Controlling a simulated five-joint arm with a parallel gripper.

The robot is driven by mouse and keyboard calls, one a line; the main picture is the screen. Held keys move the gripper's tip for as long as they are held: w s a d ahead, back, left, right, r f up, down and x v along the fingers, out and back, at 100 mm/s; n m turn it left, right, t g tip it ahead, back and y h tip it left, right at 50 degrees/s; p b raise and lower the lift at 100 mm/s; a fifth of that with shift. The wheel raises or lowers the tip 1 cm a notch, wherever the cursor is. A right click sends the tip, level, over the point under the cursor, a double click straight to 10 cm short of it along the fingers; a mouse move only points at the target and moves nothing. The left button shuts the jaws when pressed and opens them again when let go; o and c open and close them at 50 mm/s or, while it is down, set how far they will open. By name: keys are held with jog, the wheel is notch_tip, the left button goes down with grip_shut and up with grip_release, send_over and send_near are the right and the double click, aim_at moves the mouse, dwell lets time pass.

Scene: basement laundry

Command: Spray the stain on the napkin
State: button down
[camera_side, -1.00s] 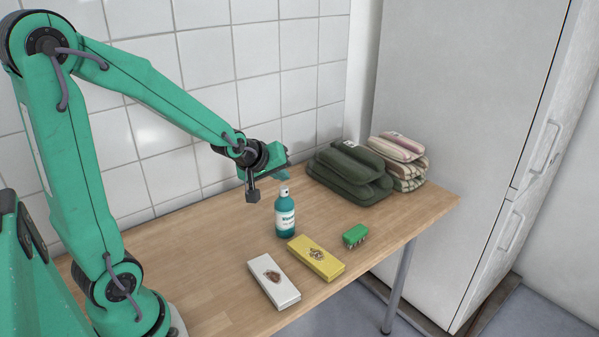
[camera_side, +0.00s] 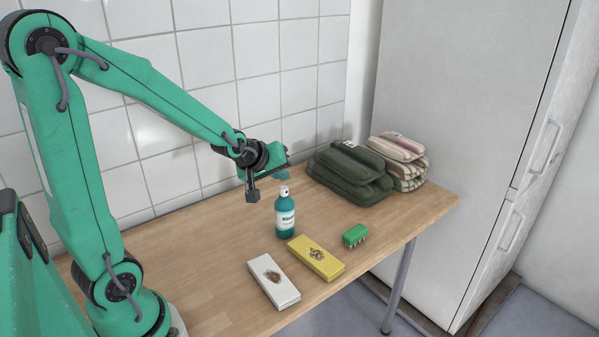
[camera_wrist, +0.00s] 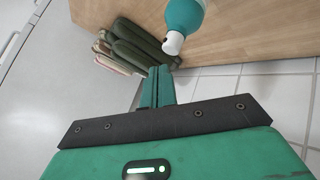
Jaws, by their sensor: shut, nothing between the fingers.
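A teal spray bottle (camera_side: 285,218) with a white label and pale top stands upright on the table. It shows from above in the wrist view (camera_wrist: 184,16). A white folded cloth (camera_side: 284,293) with a brown stain lies nearer the front edge. A yellow folded cloth (camera_side: 322,264) with a dark brown stain lies beside it. I cannot tell which cloth is the napkin. My gripper (camera_side: 284,175) is just above and behind the bottle's top in the side view. In the wrist view its fingers (camera_wrist: 158,72) are together and empty, apart from the bottle.
A green brush (camera_side: 355,234) lies right of the yellow cloth. Dark green folded towels (camera_side: 350,185) and striped towels (camera_side: 409,172) are stacked at the back right. A tiled wall (camera_side: 255,55) runs behind the table (camera_side: 195,265). The left part of the tabletop is clear.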

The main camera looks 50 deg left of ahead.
jog(key=shift+f, duration=0.25)
dwell(0.4)
jog(key=shift+d+f, duration=0.1)
jog(key=shift+f, duration=0.15)
jog(key=shift+f, duration=0.5)
dwell(1.2)
jog(key=shift+r, duration=1)
jog(key=shift+r, duration=0.1)
notch_tip(320, 180, up, 6)
jog(key=shift+f, duration=0.1)
dwell(0.7)
dwell(0.5)
